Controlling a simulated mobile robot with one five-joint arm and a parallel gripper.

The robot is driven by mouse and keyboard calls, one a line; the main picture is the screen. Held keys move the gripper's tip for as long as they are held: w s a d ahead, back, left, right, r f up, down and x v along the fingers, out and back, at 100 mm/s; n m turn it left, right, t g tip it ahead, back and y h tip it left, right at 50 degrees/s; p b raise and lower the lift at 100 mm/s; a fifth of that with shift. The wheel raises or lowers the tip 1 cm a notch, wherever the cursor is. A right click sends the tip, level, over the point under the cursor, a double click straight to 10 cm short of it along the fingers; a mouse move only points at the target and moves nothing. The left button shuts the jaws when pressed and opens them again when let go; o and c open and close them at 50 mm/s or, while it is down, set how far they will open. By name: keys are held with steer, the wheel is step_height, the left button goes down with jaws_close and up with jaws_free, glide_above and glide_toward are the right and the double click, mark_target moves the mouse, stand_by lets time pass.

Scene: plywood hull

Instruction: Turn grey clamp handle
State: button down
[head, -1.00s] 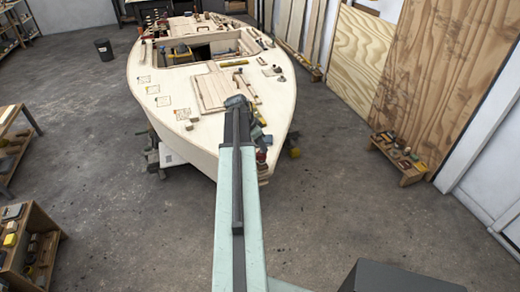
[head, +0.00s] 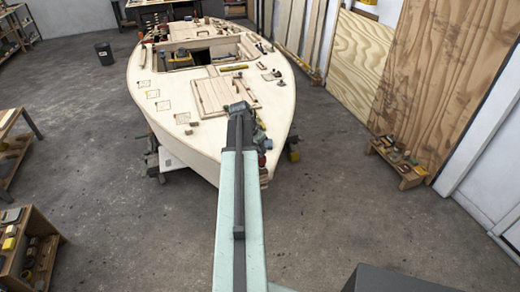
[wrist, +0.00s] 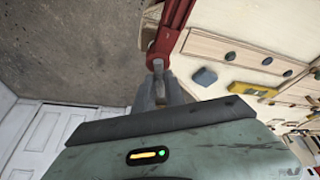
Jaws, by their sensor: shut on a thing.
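In the wrist view, my gripper (wrist: 161,88) is closed around a small grey piece, which looks like the grey clamp handle (wrist: 158,65). Only its end shows between the fingertips. A red clamp part (wrist: 166,44) stands right beyond it, at the edge of the pale hull. In the head view my gripper (head: 240,108) is over the near end of the deck, and my arm hides the handle there. A small red thing (head: 262,161) shows at the bow.
The plywood hull (head: 212,135) carries several tools and blocks on its deck. In the wrist view a grey-blue block (wrist: 204,76) and a yellow level (wrist: 252,89) lie to the right of my gripper.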

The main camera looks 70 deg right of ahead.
steer(key=shift+s+a+n+t, duration=0.1)
steer(key=shift+n+t, duration=0.3)
steer(key=shift+n, duration=1)
steer(key=c, duration=1.3)
jaws_free()
steer(key=p+v, duration=0.7)
steer(key=shift+a+r, duration=0.2)
steer(key=shift+r, duration=0.1)
